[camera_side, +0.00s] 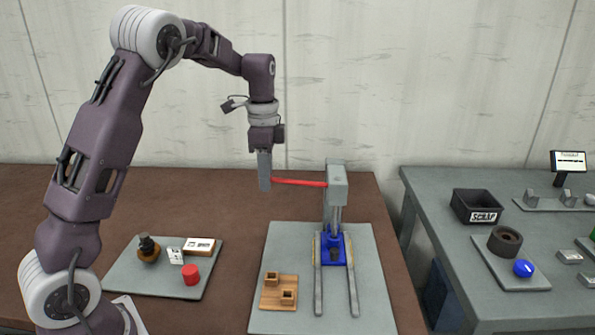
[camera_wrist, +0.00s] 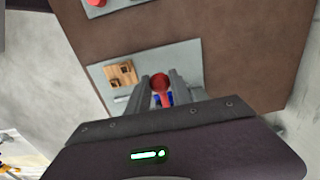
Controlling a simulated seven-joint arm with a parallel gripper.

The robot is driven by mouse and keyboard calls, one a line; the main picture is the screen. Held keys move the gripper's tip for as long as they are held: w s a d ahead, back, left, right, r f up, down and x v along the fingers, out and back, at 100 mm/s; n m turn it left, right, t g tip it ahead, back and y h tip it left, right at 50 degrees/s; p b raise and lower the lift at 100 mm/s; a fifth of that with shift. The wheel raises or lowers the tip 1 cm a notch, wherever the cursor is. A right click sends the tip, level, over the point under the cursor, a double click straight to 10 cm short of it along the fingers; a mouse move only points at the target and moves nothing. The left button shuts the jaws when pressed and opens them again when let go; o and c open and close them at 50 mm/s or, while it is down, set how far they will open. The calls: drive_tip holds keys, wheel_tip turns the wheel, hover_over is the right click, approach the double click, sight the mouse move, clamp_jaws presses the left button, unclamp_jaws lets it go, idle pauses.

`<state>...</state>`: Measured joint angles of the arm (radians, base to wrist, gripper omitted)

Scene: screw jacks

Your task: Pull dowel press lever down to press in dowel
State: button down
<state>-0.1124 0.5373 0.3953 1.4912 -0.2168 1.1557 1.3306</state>
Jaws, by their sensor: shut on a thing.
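The dowel press stands on a grey plate (camera_side: 270,310) at the right of the brown table. It has a grey head (camera_side: 337,184) on a column and a blue base (camera_side: 334,250). Its red lever (camera_side: 300,182) sticks out to the left from the head, almost level. My gripper (camera_side: 265,184) points down and is shut on the outer end of the lever. In the wrist view the red lever end (camera_wrist: 160,84) shows between my fingers (camera_wrist: 166,86). A dowel cannot be made out.
A wooden block with square posts (camera_side: 279,292) sits on the plate, left of two grey rails (camera_side: 318,285). A left tray (camera_side: 130,277) holds a red cylinder (camera_side: 190,274) and small parts. A grey side table (camera_side: 430,215) at right bears a scrap bin (camera_side: 475,206).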

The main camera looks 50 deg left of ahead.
drive_tip(key=shift+f, duration=1.55)
drive_tip(key=shift+d+f, duration=0.1)
drive_tip(key=shift+w+d+f, duration=0.1)
drive_tip(key=shift+f, duration=0.5)
drive_tip(key=shift+w+d+f, duration=0.15)
drive_tip(key=shift+f, duration=0.45)
